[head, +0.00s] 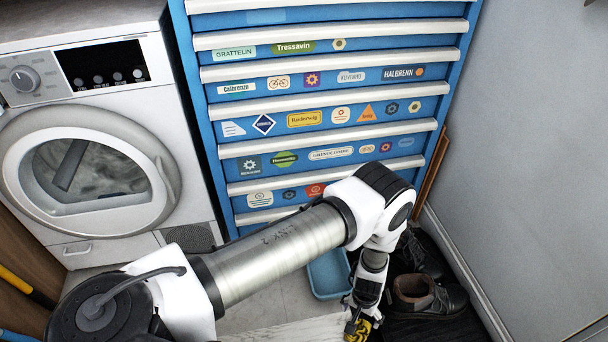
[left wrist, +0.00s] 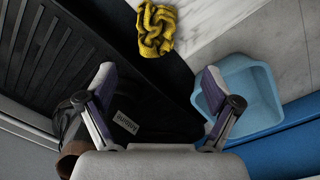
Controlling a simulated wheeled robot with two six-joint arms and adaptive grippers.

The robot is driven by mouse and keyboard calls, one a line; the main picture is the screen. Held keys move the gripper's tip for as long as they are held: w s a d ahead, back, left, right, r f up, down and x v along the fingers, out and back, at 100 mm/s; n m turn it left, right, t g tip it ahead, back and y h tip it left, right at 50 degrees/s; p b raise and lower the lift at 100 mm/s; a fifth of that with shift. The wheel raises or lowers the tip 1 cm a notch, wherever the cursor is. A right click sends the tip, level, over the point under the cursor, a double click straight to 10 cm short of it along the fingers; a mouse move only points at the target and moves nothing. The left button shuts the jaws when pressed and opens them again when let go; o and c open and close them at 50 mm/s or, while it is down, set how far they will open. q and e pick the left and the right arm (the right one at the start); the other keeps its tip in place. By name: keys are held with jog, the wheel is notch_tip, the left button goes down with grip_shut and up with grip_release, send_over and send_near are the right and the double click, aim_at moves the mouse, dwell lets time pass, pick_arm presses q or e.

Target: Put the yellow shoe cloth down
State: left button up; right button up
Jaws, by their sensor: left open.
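The yellow shoe cloth (left wrist: 157,28) lies crumpled at the top of the left wrist view, on or over a dark strip beside a pale streaked surface. It also shows in the head view (head: 357,331) at the bottom edge, partly behind my gripper. My left gripper (left wrist: 157,78) is open, its two fingers spread wide with nothing between them. The cloth appears beyond the fingertips, apart from them. In the head view my left gripper (head: 362,312) points down over the cloth. My right gripper is in neither view.
A blue tray (left wrist: 262,92) sits on the floor by the blue toolchest (head: 222,108). Dark shoes (head: 440,300) stand right of my gripper, near the wall. A black slatted rack (left wrist: 55,62) is left in the wrist view. A white washer (head: 95,120) stands at the left.

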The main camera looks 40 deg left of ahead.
pick_arm(q)
jog(key=s+a+r+y, duration=0.2)
jog(key=s+a+r, duration=0.4)
jog(key=s+a, duration=0.45)
jog(key=s+r+m+h, duration=0.1)
jog(key=s+r, duration=0.7)
jog(key=s, duration=0.2)
jog(key=shift+s+r+h, duration=0.2)
jog(key=shift+s+h, duration=0.1)
